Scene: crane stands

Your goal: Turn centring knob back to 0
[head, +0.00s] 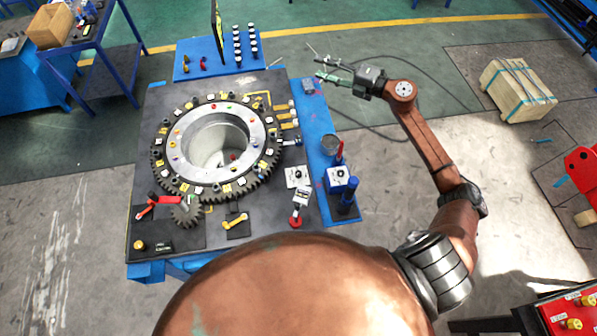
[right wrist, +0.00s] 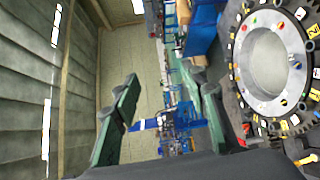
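Two white dial plates stand at the right front of the black-topped blue bench (head: 170,100). One plate with a dark knob (head: 297,176) is on the bench top, and a second white plate with a dark knob (head: 338,177) is on the blue side strip. I cannot tell which is the centring knob, nor read any pointer or scale. My right gripper (head: 316,63) is open and empty beyond the bench's far right corner, well away from both plates. Its two green fingers stand apart in the right wrist view (right wrist: 162,85). My left gripper is not in view.
A large toothed ring (head: 160,150) fills the bench's middle. A red-based lever (head: 296,218), a blue post (head: 349,192) and a grey cup (head: 329,143) stand near the plates. A wooden crate (head: 518,88) lies on the floor at right. Floor right of the bench is mostly clear.

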